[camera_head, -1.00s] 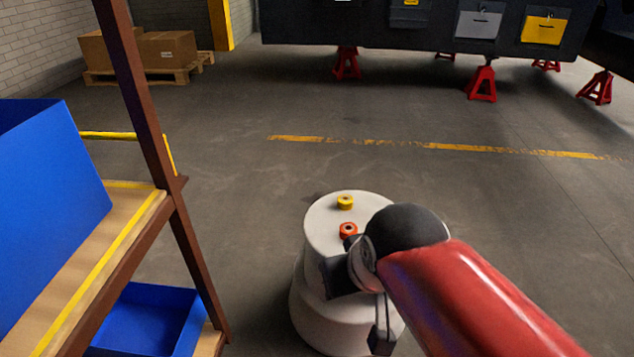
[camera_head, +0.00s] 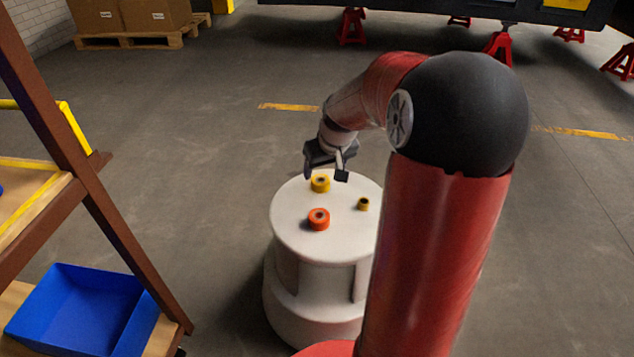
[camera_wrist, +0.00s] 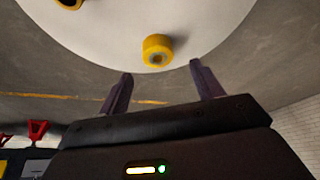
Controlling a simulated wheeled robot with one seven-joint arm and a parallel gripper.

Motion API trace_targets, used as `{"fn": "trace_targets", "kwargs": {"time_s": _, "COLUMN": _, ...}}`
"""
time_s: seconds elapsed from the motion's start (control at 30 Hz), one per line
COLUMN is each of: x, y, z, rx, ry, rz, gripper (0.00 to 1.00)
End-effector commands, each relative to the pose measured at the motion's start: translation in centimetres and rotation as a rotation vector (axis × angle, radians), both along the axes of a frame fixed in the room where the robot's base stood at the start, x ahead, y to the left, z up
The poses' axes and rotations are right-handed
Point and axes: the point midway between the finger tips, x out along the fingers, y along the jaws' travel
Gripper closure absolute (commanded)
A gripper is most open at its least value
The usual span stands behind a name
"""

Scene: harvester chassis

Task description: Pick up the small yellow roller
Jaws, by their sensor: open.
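The small yellow roller (camera_head: 363,204) stands with its dark hole up on a white round top (camera_head: 290,235), to the right. A larger yellow roller (camera_head: 320,184) stands at the far left part, and an orange-red roller (camera_head: 319,219) nearer the front. My gripper (camera_head: 328,172) is open and empty, above the far edge by the larger yellow roller. In the wrist view, the larger yellow roller (camera_wrist: 157,50) shows ahead of the open fingers (camera_wrist: 161,69), apart from them. The small roller (camera_wrist: 70,3) is cut off at the upper left edge.
A brown-framed shelf (camera_head: 120,240) with a blue bin (camera_head: 85,310) stands at the left. Boxes on a pallet (camera_head: 140,40) are at the back left. Red jack stands (camera_head: 352,27) support a dark chassis at the back. The floor around the white top is clear.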

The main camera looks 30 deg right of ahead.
Motion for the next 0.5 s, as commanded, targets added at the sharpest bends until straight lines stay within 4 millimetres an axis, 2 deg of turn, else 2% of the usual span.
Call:
{"fn": "trace_targets", "kwargs": {"time_s": 0.33, "x": 1.3, "y": -0.4, "z": -4.8, "rx": 0.003, "ry": 0.003, "rz": 0.001, "gripper": 0.34}}
{"fn": "trace_targets", "kwargs": {"time_s": 0.5, "x": 1.9, "y": -0.4, "z": -6.1, "rx": 0.001, "ry": 0.002, "rz": 0.0, "gripper": 0.34}}
